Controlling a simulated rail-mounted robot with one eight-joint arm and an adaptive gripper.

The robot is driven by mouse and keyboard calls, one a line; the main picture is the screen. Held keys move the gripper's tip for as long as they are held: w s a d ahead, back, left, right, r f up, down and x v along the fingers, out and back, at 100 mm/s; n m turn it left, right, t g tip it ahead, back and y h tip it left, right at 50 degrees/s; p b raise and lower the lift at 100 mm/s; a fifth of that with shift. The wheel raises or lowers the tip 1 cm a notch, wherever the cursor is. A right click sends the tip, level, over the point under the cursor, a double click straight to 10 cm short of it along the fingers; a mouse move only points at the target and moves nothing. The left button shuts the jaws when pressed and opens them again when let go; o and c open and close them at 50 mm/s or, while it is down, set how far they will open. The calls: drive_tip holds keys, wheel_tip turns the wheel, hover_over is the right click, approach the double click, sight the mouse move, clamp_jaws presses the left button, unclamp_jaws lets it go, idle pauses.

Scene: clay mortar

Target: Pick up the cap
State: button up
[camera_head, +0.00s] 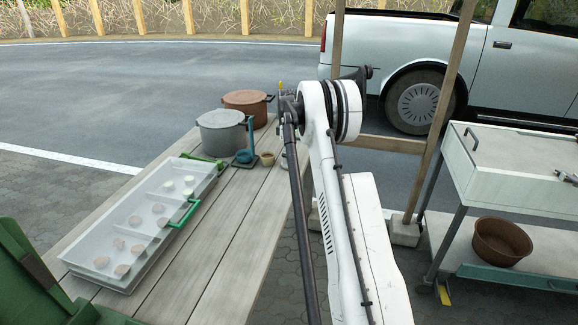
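I cannot make out for certain which thing is the cap. Small pale green round pieces (189,180) lie in the far part of a white divided tray (110,283) on the wooden table, at the left. Several brownish round pieces (134,221) lie in its nearer compartments. My white arm rises through the middle of the view to a large black-banded joint. My gripper is not discernible; the arm beyond that joint is hidden or too small to tell.
A grey pot (222,135) and a brown pot (246,101) stand at the far end of the wooden table (222,247), near a small tan cup (267,159). A white cart (520,165) with a brown bowl (501,241) stands right. The near tabletop is clear.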

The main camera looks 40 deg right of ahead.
wheel_tip(320, 180, down, 2)
drive_tip(key=shift+f, duration=0.2)
drive_tip(key=shift+c, duration=0.4)
drive_tip(key=c, duration=0.8)
drive_tip(key=shift+r, duration=0.15)
